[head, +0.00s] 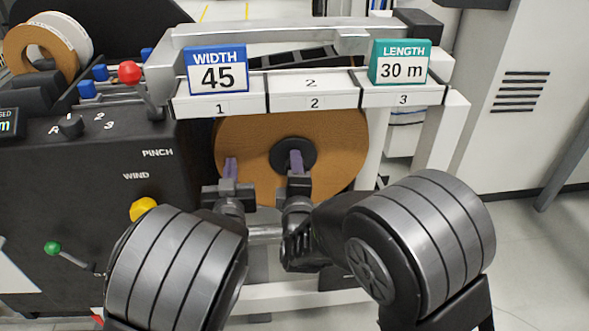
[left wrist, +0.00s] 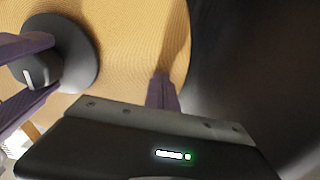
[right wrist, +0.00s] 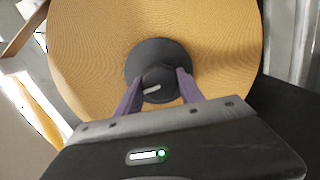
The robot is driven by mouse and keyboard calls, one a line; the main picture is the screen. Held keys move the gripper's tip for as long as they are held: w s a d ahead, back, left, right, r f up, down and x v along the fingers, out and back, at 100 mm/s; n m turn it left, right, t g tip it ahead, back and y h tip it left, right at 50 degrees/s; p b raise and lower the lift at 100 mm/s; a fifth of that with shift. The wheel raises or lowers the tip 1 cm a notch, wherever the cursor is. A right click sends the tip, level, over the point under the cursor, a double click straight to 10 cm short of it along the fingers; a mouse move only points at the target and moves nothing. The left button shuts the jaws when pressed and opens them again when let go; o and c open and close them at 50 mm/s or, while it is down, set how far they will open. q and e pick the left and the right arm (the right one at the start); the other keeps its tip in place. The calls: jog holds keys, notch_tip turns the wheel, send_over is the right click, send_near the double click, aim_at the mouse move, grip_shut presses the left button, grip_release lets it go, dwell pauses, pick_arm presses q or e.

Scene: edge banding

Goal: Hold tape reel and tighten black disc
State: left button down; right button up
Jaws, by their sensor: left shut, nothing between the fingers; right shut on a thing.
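The tan tape reel (head: 340,150) stands upright below the label bar, with the black disc (head: 279,151) at its centre. In the right wrist view the black disc (right wrist: 150,55) has a raised knob with a white mark, and my right gripper (right wrist: 158,82) is shut on that knob, one purple finger on each side. My left gripper (head: 230,165) is shut and empty in front of the reel, left of the disc. In the left wrist view its fingertips (left wrist: 163,82) are close to the reel face (left wrist: 130,40); I cannot tell whether they touch.
A white bar above the reel carries a blue WIDTH 45 sign (head: 217,69) and a green LENGTH 30 m sign (head: 400,62). A dark control panel (head: 110,165) with a yellow knob (head: 143,208) and levers stands at left. A white cabinet (head: 530,90) stands at right.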

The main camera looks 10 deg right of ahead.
jog(key=shift+f+m, duration=0.2)
jog(key=shift+m, duration=0.3)
jog(key=o, duration=1.4)
jog(key=shift+r, duration=0.1)
jog(key=shift+c, duration=0.2)
jog(key=s, duration=0.7)
jog(key=shift+s+a+r, duration=0.2)
jog(key=shift+s+r, duration=0.1)
jog(key=shift+r, duration=0.05)
